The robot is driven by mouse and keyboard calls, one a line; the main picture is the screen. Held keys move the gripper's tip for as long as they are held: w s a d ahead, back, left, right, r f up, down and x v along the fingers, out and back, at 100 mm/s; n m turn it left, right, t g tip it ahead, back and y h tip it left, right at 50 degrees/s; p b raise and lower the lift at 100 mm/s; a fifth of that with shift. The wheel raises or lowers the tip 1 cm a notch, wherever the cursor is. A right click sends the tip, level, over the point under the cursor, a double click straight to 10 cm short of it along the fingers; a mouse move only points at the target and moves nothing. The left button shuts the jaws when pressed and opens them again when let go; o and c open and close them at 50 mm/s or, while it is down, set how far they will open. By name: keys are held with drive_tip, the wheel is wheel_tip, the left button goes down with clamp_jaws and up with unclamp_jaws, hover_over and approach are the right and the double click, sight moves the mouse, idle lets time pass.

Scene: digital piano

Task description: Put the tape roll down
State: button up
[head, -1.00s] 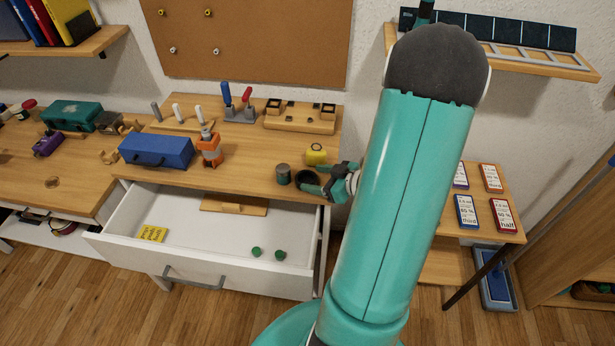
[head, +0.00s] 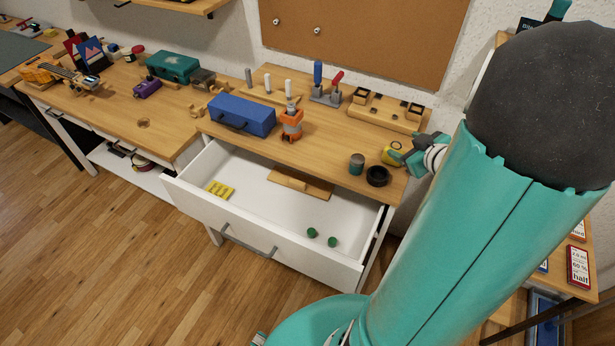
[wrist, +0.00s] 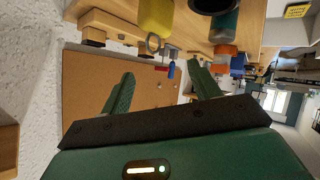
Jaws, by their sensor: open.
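The black tape roll (head: 377,177) lies flat on the wooden desktop (head: 330,160), near its front right edge. Its dark ring also shows at the top of the wrist view (wrist: 212,5), cut by the frame. My gripper (head: 407,156) is behind and to the right of the roll, apart from it, near the yellow object (head: 393,153). In the wrist view the two green fingers of my gripper (wrist: 163,86) are spread wide with nothing between them. In the head view the yellow object and my arm partly overlap.
A small dark tin (head: 357,164) stands left of the roll. Below, an open white drawer (head: 255,205) holds a yellow note and two green knobs. A blue box (head: 242,115), an orange tool (head: 291,124) and a wooden organizer (head: 385,112) stand further back.

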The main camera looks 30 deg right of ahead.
drive_tip(key=w+a+r+m+g+h, duration=0.3)
drive_tip(key=a+r+h, duration=0.1)
drive_tip(key=a+r, duration=0.75)
drive_tip(key=s+a+r+y, duration=0.1)
drive_tip(key=s+a, duration=0.1)
drive_tip(key=a, duration=0.4)
drive_tip(key=s+a+g+y, duration=0.1)
drive_tip(key=s+a, duration=0.2)
drive_tip(key=a, duration=0.3)
drive_tip(key=shift+s+a+r+m+g+y, duration=0.25)
drive_tip(key=shift+a+r+m+g+y, duration=0.05)
drive_tip(key=shift+r+m+y, duration=0.1)
drive_tip(key=o, duration=0.4)
drive_tip(key=s+a+y, duration=0.1)
drive_tip(key=s+a, duration=0.1)
drive_tip(key=s+a+g, duration=0.1)
drive_tip(key=s+a, duration=0.1)
drive_tip(key=a, duration=0.1)
drive_tip(key=s+a+y, duration=0.1)
drive_tip(key=a, duration=0.2)
drive_tip(key=shift+s+n+g+y, duration=0.3)
drive_tip(key=shift+s+n+g, duration=0.1)
drive_tip(key=shift+a, duration=0.15)
